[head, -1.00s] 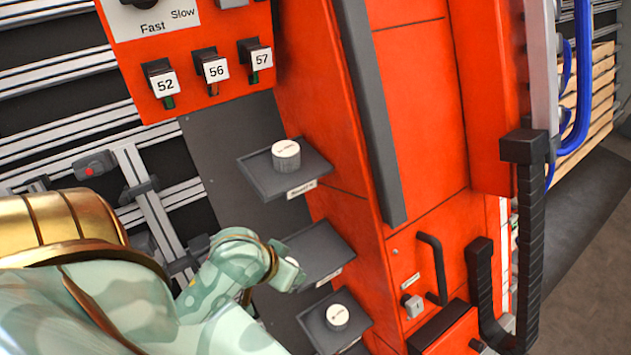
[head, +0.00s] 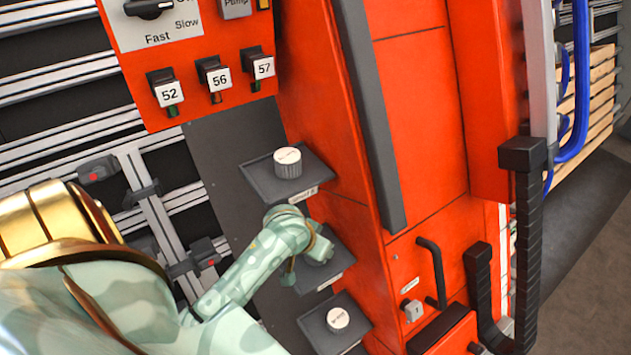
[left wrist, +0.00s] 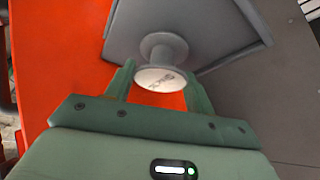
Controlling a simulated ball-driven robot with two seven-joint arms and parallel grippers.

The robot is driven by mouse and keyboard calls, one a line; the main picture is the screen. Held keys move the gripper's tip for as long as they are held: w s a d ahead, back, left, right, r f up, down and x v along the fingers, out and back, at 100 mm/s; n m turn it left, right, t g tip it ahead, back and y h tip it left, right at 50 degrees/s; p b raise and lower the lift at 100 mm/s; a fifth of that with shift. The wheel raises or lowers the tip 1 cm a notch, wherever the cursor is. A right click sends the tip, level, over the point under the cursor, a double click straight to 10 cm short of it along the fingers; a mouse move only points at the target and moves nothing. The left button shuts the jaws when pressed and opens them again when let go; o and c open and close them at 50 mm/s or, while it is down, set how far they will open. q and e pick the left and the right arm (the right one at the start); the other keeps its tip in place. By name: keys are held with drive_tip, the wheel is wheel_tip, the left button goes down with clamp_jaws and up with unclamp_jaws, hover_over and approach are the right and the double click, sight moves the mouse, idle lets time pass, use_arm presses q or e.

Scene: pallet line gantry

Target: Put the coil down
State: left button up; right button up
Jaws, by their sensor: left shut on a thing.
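The coil (left wrist: 162,50) is a grey spool with a white labelled end, seen in the left wrist view. The fingers of my left gripper (left wrist: 160,82) stand on either side of it and are shut on it. The coil is at a grey shelf (left wrist: 215,32); I cannot tell whether it touches the surface. In the head view my left arm reaches over the middle shelf (head: 335,240), and its wrist hides most of the gripper and coil. My right gripper is not in view.
The upper shelf (head: 262,182) holds a white-topped spool (head: 288,163). The lower shelf (head: 318,335) holds another (head: 338,319). An orange cabinet wall (head: 350,200) stands right of the shelves. Switches (head: 215,75) numbered 52, 56 and 57 are above. A black handle (head: 433,270) sticks out at right.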

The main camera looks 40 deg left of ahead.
use_arm(q)
drive_tip(key=o, duration=1.2)
drive_tip(key=v, duration=1.2)
